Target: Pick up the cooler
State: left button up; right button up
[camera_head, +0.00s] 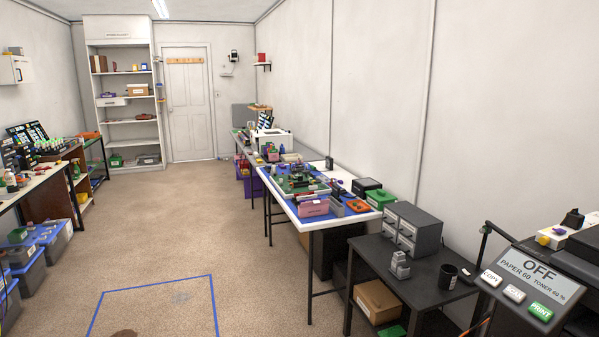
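I cannot pick out the cooler with certainty at this distance. A small grey block-like object (400,264) stands on the black side table (436,292) at the right; it may be the cooler, but its details are too small to tell. A green circuit board (298,181) lies on the blue mat of the white-topped workbench (318,222), with several small parts around it. Neither of my grippers shows in this view.
A grey drawer unit (412,229) and a black mug (448,276) stand on the black table. A printer panel (530,272) fills the lower right. Shelves and blue-lidded bins line the left. The carpet floor (180,235) is open, with a blue taped outline.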

aim_at(298, 167)
jog(key=i+j+u, duration=0.35)
jog(key=i, duration=0.2)
jog(key=i+j+u, duration=0.1)
jog(key=i+u, duration=0.2)
jog(key=i, duration=0.25)
jog(key=i+u, duration=0.25)
jog(key=i, duration=1.7)
jog(key=i+z, duration=0.1)
jog(key=i, duration=0.55)
jog(key=i+j, duration=0.1)
jog(key=i, duration=0.55)
jog(key=i+j+z, duration=0.15)
jog(key=i, duration=0.55)
